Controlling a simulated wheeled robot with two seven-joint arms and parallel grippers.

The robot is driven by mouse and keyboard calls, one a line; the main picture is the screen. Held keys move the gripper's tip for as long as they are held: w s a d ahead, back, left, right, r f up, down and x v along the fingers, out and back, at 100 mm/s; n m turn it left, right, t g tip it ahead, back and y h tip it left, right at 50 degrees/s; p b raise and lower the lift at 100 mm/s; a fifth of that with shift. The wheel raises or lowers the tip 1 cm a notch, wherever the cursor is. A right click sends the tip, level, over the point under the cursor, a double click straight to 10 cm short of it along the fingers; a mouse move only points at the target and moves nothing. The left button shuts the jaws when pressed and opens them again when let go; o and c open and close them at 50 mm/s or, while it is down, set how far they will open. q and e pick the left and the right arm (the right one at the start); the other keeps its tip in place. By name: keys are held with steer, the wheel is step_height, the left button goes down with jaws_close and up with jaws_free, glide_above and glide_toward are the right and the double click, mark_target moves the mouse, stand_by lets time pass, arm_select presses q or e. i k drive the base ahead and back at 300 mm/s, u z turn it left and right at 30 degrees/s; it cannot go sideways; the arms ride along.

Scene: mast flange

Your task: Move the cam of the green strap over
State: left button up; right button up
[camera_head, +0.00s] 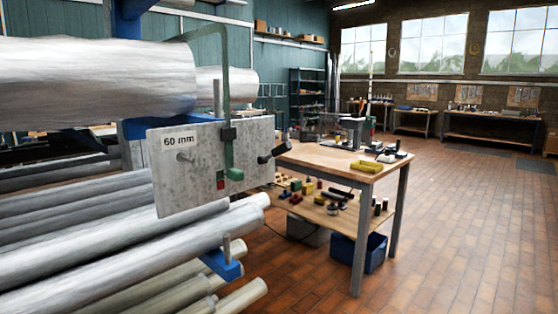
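The green strap (226,80) arches over the end of a large grey cylinder (100,80) and runs down the front of a grey metal plate (180,178) labelled "60 mm". On the strap sits a dark block (229,134) near the plate's top edge. Lower down, a green cam-like piece (235,174) sticks out to the right, with a small red piece (220,184) beside it. I cannot tell for certain which piece is the cam. A black-ended handle (275,152) juts out at the plate's right edge. Neither of my grippers is in view.
Several long grey bars (110,250) lie stacked on blue brackets (222,264) below the plate. Behind right stands a wooden workbench (340,165) with tools and a yellow tray (366,167). A blue bin (372,252) is under it. The tiled floor (460,240) at right is clear.

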mark_target(285, 148)
steer(key=z, duration=1.8)
steer(key=i, duration=1.05)
steer(key=u, duration=2.7)
